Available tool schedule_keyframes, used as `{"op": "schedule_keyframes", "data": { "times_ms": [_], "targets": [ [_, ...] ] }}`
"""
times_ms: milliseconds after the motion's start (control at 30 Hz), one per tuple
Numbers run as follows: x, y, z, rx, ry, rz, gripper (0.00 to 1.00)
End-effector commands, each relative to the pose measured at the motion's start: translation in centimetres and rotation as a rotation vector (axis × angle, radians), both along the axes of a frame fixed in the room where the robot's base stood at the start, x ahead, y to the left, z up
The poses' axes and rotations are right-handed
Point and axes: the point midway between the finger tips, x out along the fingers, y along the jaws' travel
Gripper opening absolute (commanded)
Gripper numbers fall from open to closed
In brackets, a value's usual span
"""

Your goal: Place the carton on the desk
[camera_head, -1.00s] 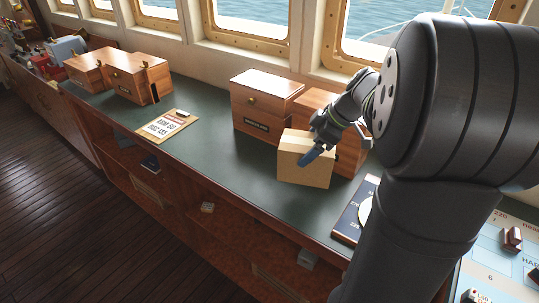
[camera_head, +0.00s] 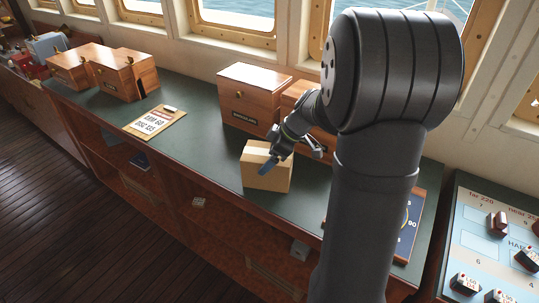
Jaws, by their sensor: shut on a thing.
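The carton (camera_head: 267,177) is a plain tan box in the middle of the view, over the green-topped desk (camera_head: 203,121). My gripper (camera_head: 288,160) comes from the right and is shut on the carton. One blue-tipped finger lies across the near side of the carton; the other finger shows at its right and its contact is hard to see. The carton looks roughly upright. I cannot tell whether its underside touches the desk or hangs just above it.
Wooden drawer boxes (camera_head: 243,98) stand behind the carton, and more boxes (camera_head: 127,76) stand at the far left. A clipboard (camera_head: 155,122) lies left of the carton. A dark blue panel (camera_head: 411,219) is at the right. The desk is clear between clipboard and carton.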

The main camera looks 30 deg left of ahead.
Motion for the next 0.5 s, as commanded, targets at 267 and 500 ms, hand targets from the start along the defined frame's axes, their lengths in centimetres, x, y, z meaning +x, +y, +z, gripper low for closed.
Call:
{"op": "schedule_keyframes", "data": {
  "times_ms": [267, 500],
  "targets": [
    [0.01, -0.02, -0.24, 0.000, 0.000, 0.000, 1.00],
    [0.01, -0.01, -0.06, 0.000, 0.000, 0.000, 1.00]
  ]
}}
